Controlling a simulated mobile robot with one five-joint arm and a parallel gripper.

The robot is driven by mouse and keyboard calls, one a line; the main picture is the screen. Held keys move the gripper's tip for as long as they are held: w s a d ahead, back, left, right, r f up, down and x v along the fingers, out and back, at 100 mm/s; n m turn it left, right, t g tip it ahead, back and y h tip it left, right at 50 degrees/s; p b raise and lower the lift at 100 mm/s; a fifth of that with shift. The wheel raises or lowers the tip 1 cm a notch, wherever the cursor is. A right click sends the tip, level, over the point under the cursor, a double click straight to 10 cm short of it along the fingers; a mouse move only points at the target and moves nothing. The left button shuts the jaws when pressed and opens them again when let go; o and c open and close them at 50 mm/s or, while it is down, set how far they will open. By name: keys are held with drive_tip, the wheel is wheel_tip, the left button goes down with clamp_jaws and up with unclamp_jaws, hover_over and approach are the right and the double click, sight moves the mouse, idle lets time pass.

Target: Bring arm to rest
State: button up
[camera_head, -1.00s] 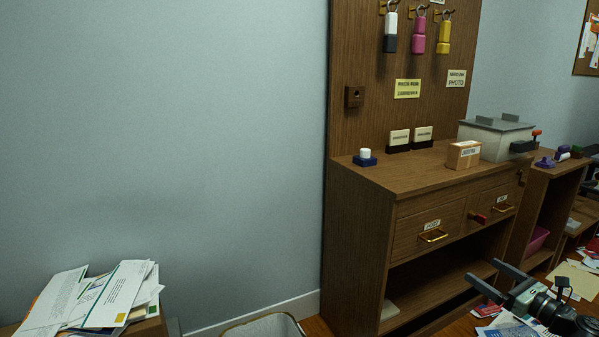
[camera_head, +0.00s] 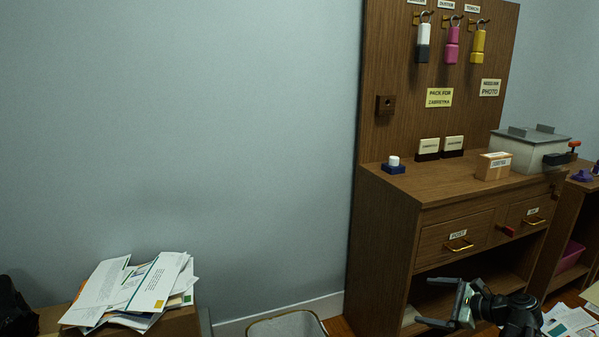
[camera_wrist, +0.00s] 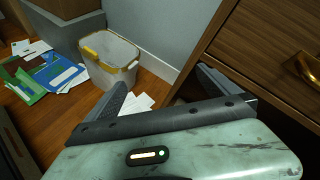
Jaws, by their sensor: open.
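My gripper (camera_head: 446,306) is at the lower right of the head view, in front of the lower open part of the wooden cabinet (camera_head: 383,225). Its two fingers stand apart with nothing between them. In the wrist view my gripper (camera_wrist: 165,88) is also open and empty, its fingers pointing towards the floor and the cabinet's base. A cabinet drawer with a brass handle (camera_wrist: 308,68) is close at the right of that view.
A pile of envelopes (camera_head: 135,290) lies on a box at the lower left. The cabinet top holds a small box (camera_head: 494,166) and a grey-lidded container (camera_head: 525,150).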

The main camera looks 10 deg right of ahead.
drive_tip(key=s+a+f+n+g+h+p, duration=0.15)
drive_tip(key=a+n+g, duration=0.25)
drive_tip(key=a+n, duration=0.45)
drive_tip(key=a+f+n+g+h+p, duration=0.25)
drive_tip(key=a+n, duration=0.35)
drive_tip(key=a, duration=0.6)
drive_tip(key=s+a+f+n+g+h+p, duration=0.1)
drive_tip(key=a+f+n+g+h+p, duration=0.2)
drive_tip(key=a+n, duration=0.6)
wheel_tip(320, 180, up, 39)
drive_tip(key=a+g+p, duration=0.1)
drive_tip(key=p, duration=3.6)
drive_tip(key=shift+a+p, duration=0.3)
drive_tip(key=shift+a, duration=0.1)
drive_tip(key=shift+w, duration=0.1)
drive_tip(key=shift+d, duration=0.1)
